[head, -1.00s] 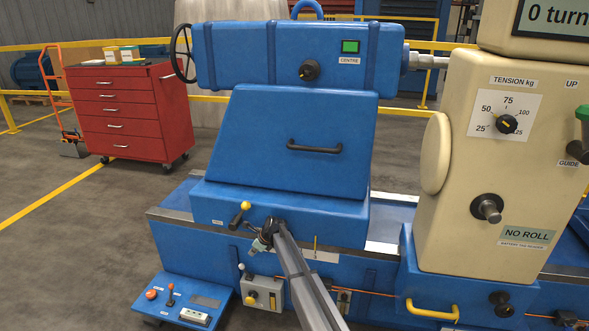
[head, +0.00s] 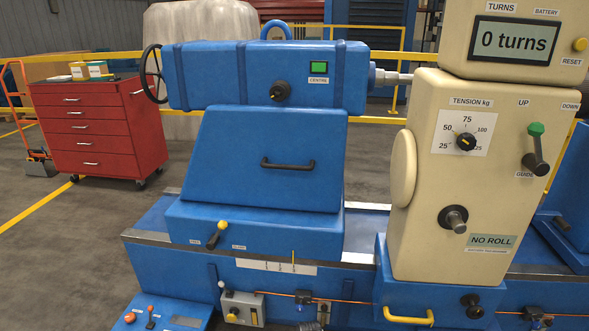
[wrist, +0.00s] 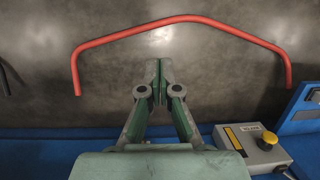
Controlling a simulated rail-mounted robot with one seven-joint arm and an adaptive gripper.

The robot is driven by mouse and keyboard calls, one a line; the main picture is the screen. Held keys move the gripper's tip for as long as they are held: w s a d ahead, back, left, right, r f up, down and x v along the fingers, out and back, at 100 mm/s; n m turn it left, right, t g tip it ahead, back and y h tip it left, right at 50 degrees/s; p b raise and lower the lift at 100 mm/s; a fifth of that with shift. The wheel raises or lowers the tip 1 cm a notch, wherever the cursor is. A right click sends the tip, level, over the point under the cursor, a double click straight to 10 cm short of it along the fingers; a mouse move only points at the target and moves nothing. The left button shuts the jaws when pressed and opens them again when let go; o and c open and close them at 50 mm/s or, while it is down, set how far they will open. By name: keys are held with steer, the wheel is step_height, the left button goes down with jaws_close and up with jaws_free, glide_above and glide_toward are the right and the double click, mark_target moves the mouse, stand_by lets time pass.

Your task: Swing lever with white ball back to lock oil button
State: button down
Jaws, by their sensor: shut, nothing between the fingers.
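The lever with the white ball (head: 222,285) stands up at the left of a small grey box (head: 254,299) on the blue bed's front, leaning slightly left in the head view. A yellow button (head: 232,314) sits on the box's face below it. The wrist view shows a grey box (wrist: 240,156) with a yellow button (wrist: 267,140) at lower right; I cannot make out the white ball there. My gripper (wrist: 156,82) is shut and empty over dark floor, apart from the box. It is outside the head view.
A bent red bar (wrist: 180,20) crosses the wrist view beyond my fingertips. A yellow-ball lever (head: 221,228) is on the blue stand above the box. A blue control panel (head: 172,318) is at lower left, and a yellow handle (head: 408,319) at lower right.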

steer(key=s+d+r+g+p, duration=0.1)
steer(key=s+d, duration=0.3)
steer(key=s, duration=0.7)
steer(key=s+d+r+g+p, duration=0.2)
steer(key=s+d, duration=0.3)
steer(key=s, duration=0.6)
steer(key=s+d+r+n+g+h+p, duration=0.1)
steer(key=s+d+r+p, duration=0.2)
steer(key=s, duration=0.8)
steer(key=shift+s+d+r+g+p, duration=0.2)
steer(key=shift+d+r+g+p, duration=0.15)
steer(key=shift+d, duration=0.75)
